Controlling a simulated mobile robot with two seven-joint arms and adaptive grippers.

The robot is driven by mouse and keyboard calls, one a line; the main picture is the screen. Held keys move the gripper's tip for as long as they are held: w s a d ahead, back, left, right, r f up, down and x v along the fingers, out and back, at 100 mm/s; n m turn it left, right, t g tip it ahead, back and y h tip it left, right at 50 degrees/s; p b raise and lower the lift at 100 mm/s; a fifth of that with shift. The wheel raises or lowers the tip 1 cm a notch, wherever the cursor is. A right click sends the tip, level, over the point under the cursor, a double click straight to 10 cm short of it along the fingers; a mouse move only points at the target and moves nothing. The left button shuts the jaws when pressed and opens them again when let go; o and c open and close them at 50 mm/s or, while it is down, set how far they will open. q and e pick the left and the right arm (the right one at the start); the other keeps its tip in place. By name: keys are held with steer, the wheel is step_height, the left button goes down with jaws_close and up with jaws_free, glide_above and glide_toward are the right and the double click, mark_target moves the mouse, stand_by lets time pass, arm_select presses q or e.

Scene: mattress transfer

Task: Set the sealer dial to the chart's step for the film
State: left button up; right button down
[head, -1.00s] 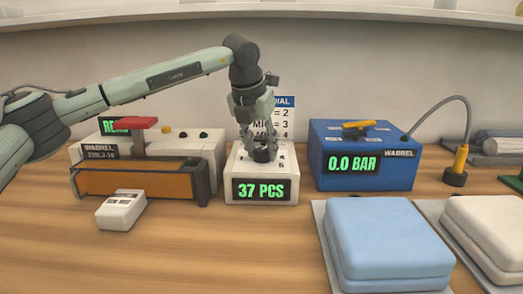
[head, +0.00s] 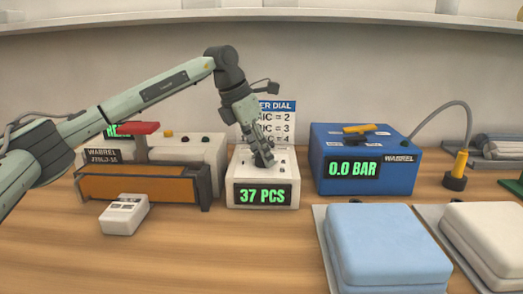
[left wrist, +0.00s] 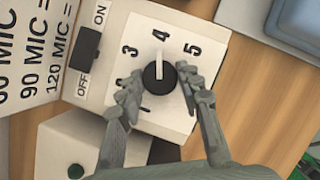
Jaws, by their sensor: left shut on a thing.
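My left gripper (head: 264,158) reaches down at a tilt onto the white box (head: 240,172) whose display reads 37 PCS. In the left wrist view my gripper (left wrist: 163,84) has its fingers on either side of the black dial knob (left wrist: 160,72), shut on it. The knob's white pointer points at 4; 3 and 5 stand on either side. An ON/OFF switch (left wrist: 86,48) sits beside the dial. The chart (head: 276,122) behind the box is partly hidden by my arm; lines ending in 2, 3 and 4 show. In the left wrist view the chart (left wrist: 35,45) shows 60, 90 and 120 MIC, its step numbers cut off.
A WABREL machine (head: 185,152) with a red lever (head: 137,128) stands left, partly behind my arm. A small white box (head: 124,214) lies before it. A blue box (head: 400,175) reading 0.0 BAR stands right. A blue cushion (head: 385,245) lies front right. The front-middle table is clear.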

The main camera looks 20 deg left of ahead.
stand_by(0.4)
arm_select(q)
steer(key=o, duration=1.2)
steer(key=shift+c, duration=0.2)
steer(key=v, duration=1.2)
steer(key=shift+s, duration=0.1)
